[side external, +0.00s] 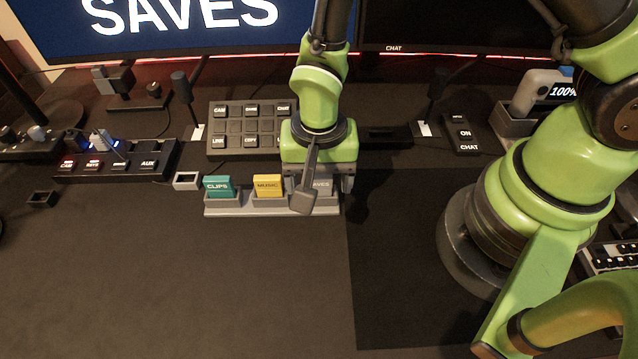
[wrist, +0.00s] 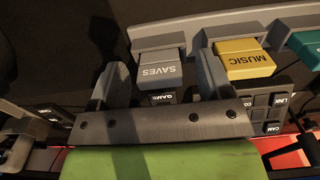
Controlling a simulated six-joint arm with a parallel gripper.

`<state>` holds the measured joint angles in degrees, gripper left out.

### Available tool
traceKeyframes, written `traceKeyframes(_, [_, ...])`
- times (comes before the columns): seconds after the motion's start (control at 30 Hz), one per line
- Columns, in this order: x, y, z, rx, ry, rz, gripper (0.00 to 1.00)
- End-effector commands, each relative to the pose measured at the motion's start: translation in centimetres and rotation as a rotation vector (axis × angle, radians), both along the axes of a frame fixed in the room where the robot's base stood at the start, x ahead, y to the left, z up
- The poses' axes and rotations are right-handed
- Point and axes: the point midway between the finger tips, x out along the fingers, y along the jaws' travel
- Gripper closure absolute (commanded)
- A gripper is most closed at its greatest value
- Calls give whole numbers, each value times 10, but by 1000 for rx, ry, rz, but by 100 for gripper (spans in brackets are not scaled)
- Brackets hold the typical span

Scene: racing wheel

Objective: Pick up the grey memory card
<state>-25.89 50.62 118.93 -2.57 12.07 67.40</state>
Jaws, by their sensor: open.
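The grey memory card, labelled SAVES (side external: 323,186), stands in the right slot of a light grey holder (side external: 236,211), partly hidden by my arm in the side external view. My gripper (side external: 318,182) is over the holder's right end, pointing down. In the wrist view my gripper (wrist: 161,78) is open, with one finger at each side of the card. I cannot tell whether either finger touches it.
A yellow MUSIC card (side external: 267,185) and a teal CLIPS card (side external: 218,186) stand in the same holder. A button pad (side external: 232,130) lies behind it. A small grey open box (side external: 187,180) sits left. The desk in front is clear.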

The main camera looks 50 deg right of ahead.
Motion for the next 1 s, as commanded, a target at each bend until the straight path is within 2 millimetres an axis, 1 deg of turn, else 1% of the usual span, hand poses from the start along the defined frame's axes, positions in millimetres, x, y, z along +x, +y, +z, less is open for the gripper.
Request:
traceKeyframes(0.23, [0, 0, -2, 1, -1, 0, 28])
traceKeyframes(0.27, [0, 0, -2, 1, -1, 0, 32])
traceKeyframes(0.3, [0, 0, -2, 1, -1, 0, 41])
traceKeyframes(0.37, [0, 0, -2, 0, 0, 0, 55])
traceKeyframes(0.4, [0, 0, -2, 0, 0, 0, 64])
traceKeyframes(0.47, [0, 0, -2, 0, 0, 0, 78])
traceKeyframes(0.5, [0, 0, -2, 0, 0, 0, 81])
traceKeyframes(0.83, [0, 0, 1, 1, -2, 0, 81])
traceKeyframes(1.0, [1, 0, 17, 1, -4, 0, 81])
